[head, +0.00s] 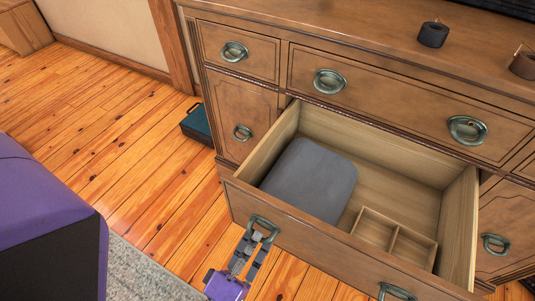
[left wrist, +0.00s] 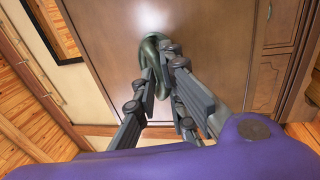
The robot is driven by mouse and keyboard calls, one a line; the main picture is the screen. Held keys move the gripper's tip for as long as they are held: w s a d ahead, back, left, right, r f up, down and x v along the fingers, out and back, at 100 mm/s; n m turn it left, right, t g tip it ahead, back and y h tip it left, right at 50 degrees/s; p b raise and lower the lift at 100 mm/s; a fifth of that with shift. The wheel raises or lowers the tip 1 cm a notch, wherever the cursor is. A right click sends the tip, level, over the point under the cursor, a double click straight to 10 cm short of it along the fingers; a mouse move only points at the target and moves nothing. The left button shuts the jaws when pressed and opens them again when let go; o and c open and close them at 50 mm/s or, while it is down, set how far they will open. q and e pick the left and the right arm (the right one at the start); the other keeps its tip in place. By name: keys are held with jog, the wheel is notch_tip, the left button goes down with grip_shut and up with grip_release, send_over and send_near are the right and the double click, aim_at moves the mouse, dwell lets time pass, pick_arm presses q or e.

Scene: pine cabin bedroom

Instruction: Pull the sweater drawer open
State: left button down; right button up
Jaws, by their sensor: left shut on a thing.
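The sweater drawer (head: 290,226) stands pulled well out of the wooden dresser (head: 240,93), with its inside showing. A folded grey sweater (head: 312,178) lies in its left part. My left gripper (head: 258,236) is at the drawer's left handle (head: 264,222), on the front face. In the left wrist view, the fingers of my left gripper (left wrist: 160,88) are closed around the green-bronze handle (left wrist: 152,52). The drawer's right handle (head: 397,291) is free at the bottom of the head view. My right gripper is not in view.
A wooden divider tray (head: 394,239) lies in the drawer, right of the sweater. A dark teal box (head: 198,124) stands on the plank floor beside the dresser. A grey rug (head: 140,272) lies at lower left.

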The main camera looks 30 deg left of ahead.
pick_arm(q)
jog(key=shift+r, duration=0.2)
jog(key=c, duration=1.9)
grip_release()
jog(key=shift+o, duration=0.3)
jog(key=shift+s+f, duration=0.1)
